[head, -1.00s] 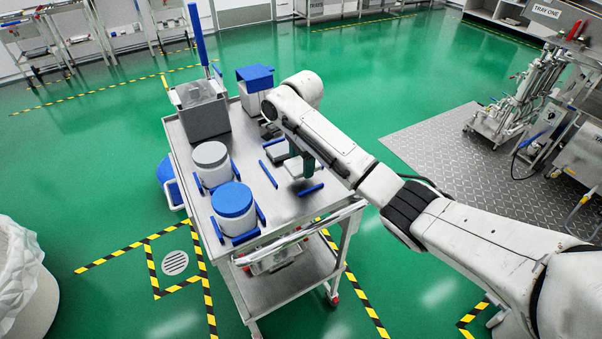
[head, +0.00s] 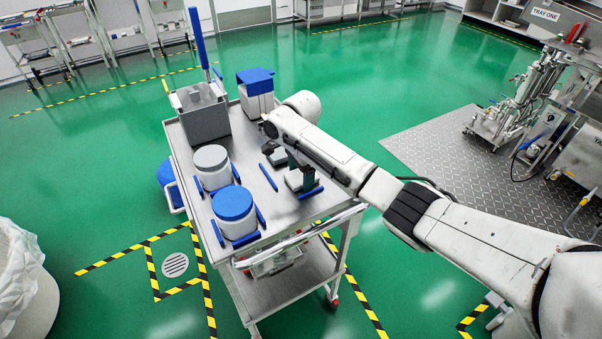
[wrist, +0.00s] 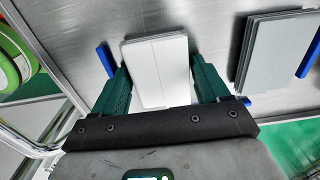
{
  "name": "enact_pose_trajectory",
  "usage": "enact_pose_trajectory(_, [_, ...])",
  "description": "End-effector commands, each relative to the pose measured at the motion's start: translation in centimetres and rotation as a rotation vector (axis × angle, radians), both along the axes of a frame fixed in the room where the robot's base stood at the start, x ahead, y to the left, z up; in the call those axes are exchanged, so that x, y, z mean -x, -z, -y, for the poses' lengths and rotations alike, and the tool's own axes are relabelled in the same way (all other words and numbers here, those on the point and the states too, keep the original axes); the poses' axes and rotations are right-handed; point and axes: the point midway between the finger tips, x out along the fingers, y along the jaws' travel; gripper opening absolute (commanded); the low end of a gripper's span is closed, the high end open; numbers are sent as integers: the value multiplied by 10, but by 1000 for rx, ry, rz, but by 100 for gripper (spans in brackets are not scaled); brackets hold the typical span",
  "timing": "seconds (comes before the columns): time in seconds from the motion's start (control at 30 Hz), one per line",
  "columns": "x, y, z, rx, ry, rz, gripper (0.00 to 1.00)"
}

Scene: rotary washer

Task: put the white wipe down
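The white wipe (wrist: 158,65), a flat folded pad, lies on the steel cart top (wrist: 80,25) in the wrist view. In the head view my gripper (head: 300,167) is low over the right side of the cart, fingers spread. The wipe (head: 294,182) is partly hidden there by a finger and the arm.
A grey wipe stack (wrist: 270,45) lies to the right between blue strips. A blue strip (wrist: 105,60) stands left of the white wipe. Blue-lidded (head: 234,203) and grey-lidded (head: 211,158) tubs, a grey bin (head: 202,115) and a blue-topped box (head: 257,95) share the cart.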

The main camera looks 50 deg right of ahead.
Motion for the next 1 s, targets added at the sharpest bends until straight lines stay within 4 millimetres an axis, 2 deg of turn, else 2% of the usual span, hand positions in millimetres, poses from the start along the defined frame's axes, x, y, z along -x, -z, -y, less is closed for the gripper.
enact_pose_trajectory(0.27, [-1, -8, 0, 0, -1, 2, 75])
enact_pose_trajectory(0.37, [-1, -21, 0, 0, -1, 4, 75])
enact_pose_trajectory(0.8, [0, -112, 1, 1, 1, 1, 75])
enact_pose_trajectory(1.0, [0, -122, 0, 0, 1, 0, 75])
